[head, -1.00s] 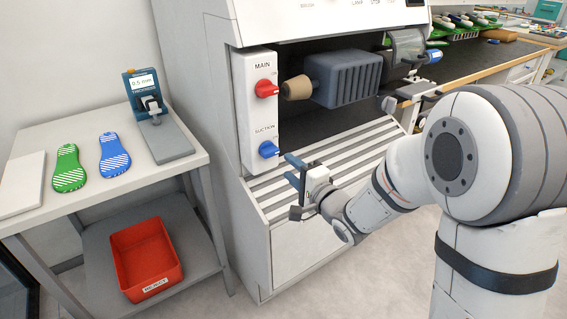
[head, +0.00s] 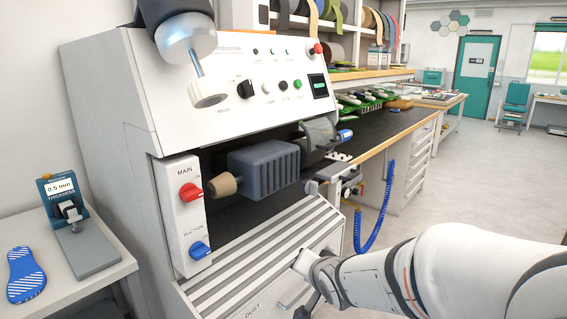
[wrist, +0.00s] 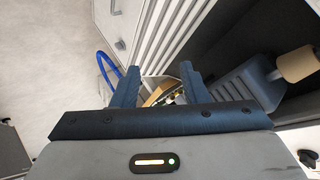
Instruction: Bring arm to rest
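My arm (head: 435,268) reaches in from the lower right of the head view, bent low in front of the grinding machine (head: 130,110). Its far end (head: 308,264) is near the lower right of the slatted front; the fingers are not clear there. In the wrist view my gripper (wrist: 158,82) has its two dark blue fingers apart, with nothing seen held between them. The red MAIN switch (head: 190,193) and blue SUCTION switch (head: 200,250) are on the machine's left panel.
A side table (head: 75,290) at left holds a thickness gauge (head: 68,208) and a blue insole (head: 25,275). A tan cone (head: 223,185) sticks out of the machine. A blue coiled hose (head: 369,243) hangs from the bench. Open floor (head: 470,170) lies to the right.

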